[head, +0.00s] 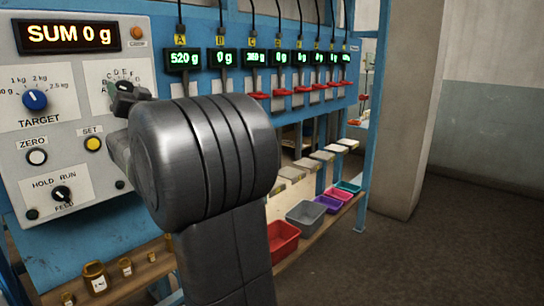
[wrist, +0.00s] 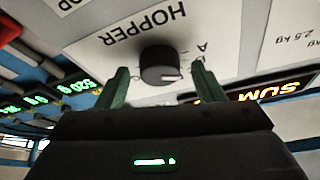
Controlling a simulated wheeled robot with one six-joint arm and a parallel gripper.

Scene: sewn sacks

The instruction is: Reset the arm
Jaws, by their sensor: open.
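My gripper (wrist: 160,70) is open in the wrist view, its two green fingers apart on either side of the black hopper knob (wrist: 159,66) on the pale panel. Gaps show between the fingers and the knob, and the knob's white mark points to the right in this upside-down view. In the head view my grey arm stands in front of the control panel (head: 100,190) and hides most of my gripper. Part of the lettered dial plate (head: 117,72) shows above the arm.
The panel also carries a SUM display (head: 68,36) reading 0 g, a blue target knob (head: 35,99), a yellow SET button (head: 93,144) and a feed knob (head: 62,194). Bins, such as a red one (head: 282,243), line the right. Floor is free at right.

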